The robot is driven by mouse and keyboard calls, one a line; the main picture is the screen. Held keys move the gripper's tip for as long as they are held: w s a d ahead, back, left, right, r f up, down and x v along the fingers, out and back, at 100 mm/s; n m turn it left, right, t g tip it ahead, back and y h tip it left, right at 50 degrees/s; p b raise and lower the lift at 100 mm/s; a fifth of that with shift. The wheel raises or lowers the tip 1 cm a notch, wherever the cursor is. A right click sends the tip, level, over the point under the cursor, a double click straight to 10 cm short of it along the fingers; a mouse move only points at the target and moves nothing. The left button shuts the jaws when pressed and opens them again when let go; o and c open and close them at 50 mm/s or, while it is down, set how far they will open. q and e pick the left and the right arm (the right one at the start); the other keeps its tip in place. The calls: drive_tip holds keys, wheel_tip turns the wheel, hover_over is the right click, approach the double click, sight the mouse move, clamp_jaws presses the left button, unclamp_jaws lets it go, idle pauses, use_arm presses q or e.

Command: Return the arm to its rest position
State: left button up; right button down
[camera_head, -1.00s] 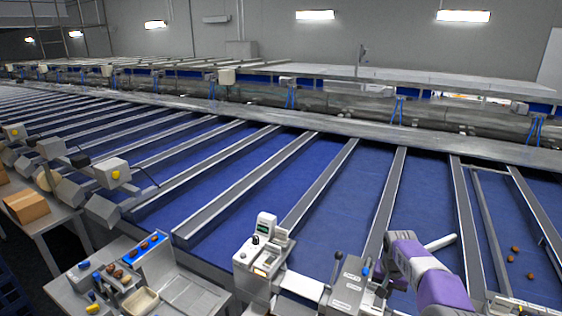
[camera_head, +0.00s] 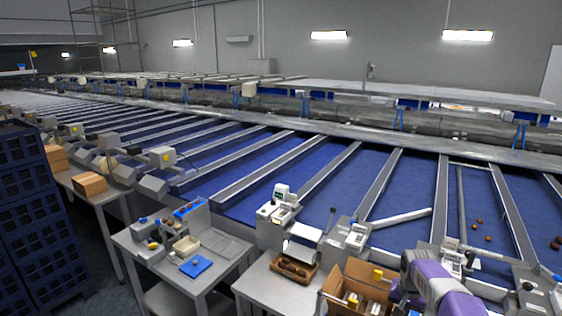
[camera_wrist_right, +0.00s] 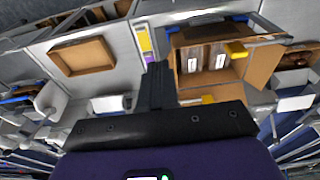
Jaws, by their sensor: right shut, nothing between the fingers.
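My right arm (camera_head: 440,290), purple and grey, comes in at the bottom right of the head view. My right gripper (camera_wrist_right: 157,72) is at the middle of the right wrist view, its dark fingers shut together with nothing between them. In that view it sits above the work surface, beside an open cardboard box (camera_wrist_right: 258,72) holding packs. In the head view its fingertips are hard to make out, close to the right side of this box (camera_head: 378,272). My left gripper is in neither view.
A shallow wooden tray (camera_head: 292,268) lies on a grey table left of the box. A small table further left bears a blue pad (camera_head: 196,267) and several small items. Dark blue crates (camera_head: 30,215) are stacked at far left. Blue sorting lanes (camera_head: 400,190) run behind.

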drive_tip(key=a+f+n+y+b, duration=0.1)
drive_tip(key=a+f+b, duration=0.3)
drive_tip(key=f, duration=0.9)
drive_tip(key=s+a+f+n+y+b, duration=0.1)
drive_tip(key=s+a+f, duration=0.2)
drive_tip(key=f, duration=0.3)
drive_tip(key=s+a+f+b, duration=0.1)
drive_tip(key=s+a+f, duration=0.2)
drive_tip(key=f, duration=0.2)
drive_tip(key=s+a+f+n+y+b, duration=0.1)
drive_tip(key=s+a+f+b, duration=0.1)
drive_tip(key=s+a+f, duration=0.3)
use_arm(q)
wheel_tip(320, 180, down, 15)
drive_tip(key=b, duration=0.6)
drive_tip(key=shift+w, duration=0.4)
use_arm(e)
drive_tip(key=s+a+f+y, duration=0.1)
drive_tip(key=s+a+f, duration=0.4)
drive_tip(key=s, duration=0.4)
drive_tip(key=s+a+f+g+y, duration=0.1)
drive_tip(key=s+a+f, duration=0.4)
drive_tip(key=s+f, duration=0.3)
drive_tip(key=shift+s+f+n, duration=0.3)
drive_tip(key=shift+s, duration=0.6)
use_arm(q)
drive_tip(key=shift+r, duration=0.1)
